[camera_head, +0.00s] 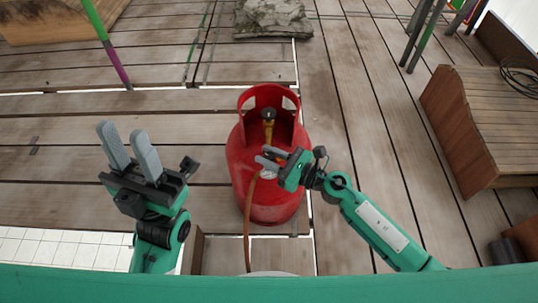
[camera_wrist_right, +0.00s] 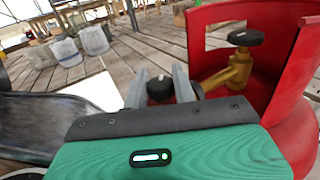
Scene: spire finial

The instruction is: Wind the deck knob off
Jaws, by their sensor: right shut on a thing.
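A red gas cylinder (camera_head: 262,203) stands upright on the deck with a brass valve (camera_head: 268,128) inside its collar. A black round handwheel (camera_wrist_right: 245,37) tops the brass valve (camera_wrist_right: 238,72) in the right wrist view. A smaller black knob (camera_wrist_right: 160,88) with a pale mark sits beside the valve, between the fingers of my right gripper (camera_wrist_right: 160,76). In the head view my right gripper (camera_head: 265,156) reaches the cylinder's collar from the right, its fingers shut on this knob. My left gripper (camera_head: 123,133) is left of the cylinder, fingers apart and empty.
An orange-brown hose (camera_head: 247,232) runs down the cylinder's front, near a small white dial (camera_head: 268,174). A wooden bench (camera_head: 490,120) stands at the right. A grey rock (camera_head: 272,18) lies behind the cylinder.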

